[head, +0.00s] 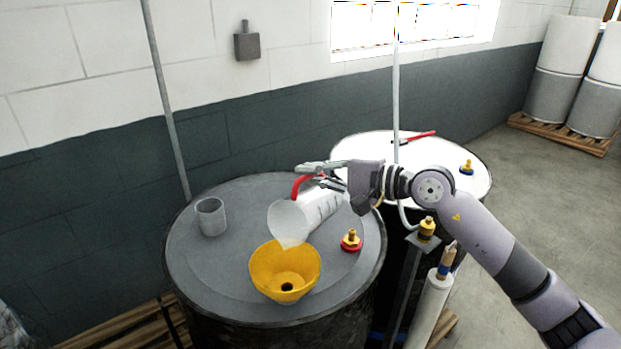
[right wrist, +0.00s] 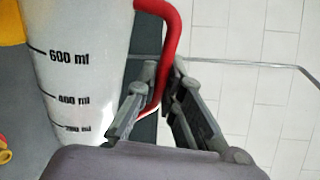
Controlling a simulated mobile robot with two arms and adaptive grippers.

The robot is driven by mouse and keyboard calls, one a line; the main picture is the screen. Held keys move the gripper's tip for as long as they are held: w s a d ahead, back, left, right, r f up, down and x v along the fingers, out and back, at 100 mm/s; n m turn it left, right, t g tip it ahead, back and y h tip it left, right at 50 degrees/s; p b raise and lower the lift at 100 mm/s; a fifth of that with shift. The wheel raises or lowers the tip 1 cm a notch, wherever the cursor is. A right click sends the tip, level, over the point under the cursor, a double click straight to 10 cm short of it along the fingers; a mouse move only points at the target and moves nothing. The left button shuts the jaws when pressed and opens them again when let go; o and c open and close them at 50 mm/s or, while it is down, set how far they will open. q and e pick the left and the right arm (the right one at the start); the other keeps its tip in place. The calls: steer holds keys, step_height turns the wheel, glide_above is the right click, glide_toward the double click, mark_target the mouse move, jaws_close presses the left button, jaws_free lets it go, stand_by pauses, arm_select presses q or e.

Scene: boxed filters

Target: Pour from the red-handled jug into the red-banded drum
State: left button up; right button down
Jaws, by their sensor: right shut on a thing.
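The red-handled jug (head: 316,207) is a translucent measuring jug, tilted far over with its mouth down and to the left. My right gripper (head: 322,176) is shut on its red handle (right wrist: 171,45), which shows between the fingers in the right wrist view. The jug's lip is above the back rim of a yellow funnel (head: 265,270). The funnel stands on the grey top of the near drum (head: 215,270). A brass fitting with a red ring (head: 351,243) is on that top, to the right. I cannot make out a stream. My left gripper is not in view.
A grey cup (head: 210,217) stands at the left of the near drum's top. A white-topped drum (head: 355,148) behind bears a red tool (head: 417,136) and a blue-ringed fitting (head: 467,169). A white cylinder (head: 430,308) stands at front right. Floor at right is clear.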

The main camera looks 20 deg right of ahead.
steer(key=shift+r, duration=0.1)
steer(key=shift+w+d+r+m, duration=0.5)
steer(key=shift+w+d+m, duration=0.2)
steer(key=shift+m, duration=0.3)
steer(key=shift+s, duration=0.1)
steer(key=shift+w+d+r+m+y+b, duration=0.15)
steer(key=shift+w+d+m+y+b, duration=0.25)
steer(key=shift+m, duration=0.3)
steer(key=shift+w+d+m+g, duration=0.1)
steer(key=shift+m+g, duration=0.2)
steer(key=shift+w+d+m+y, duration=0.25)
steer(key=shift+d+m+y, duration=0.05)
steer(key=shift+m, duration=0.7)
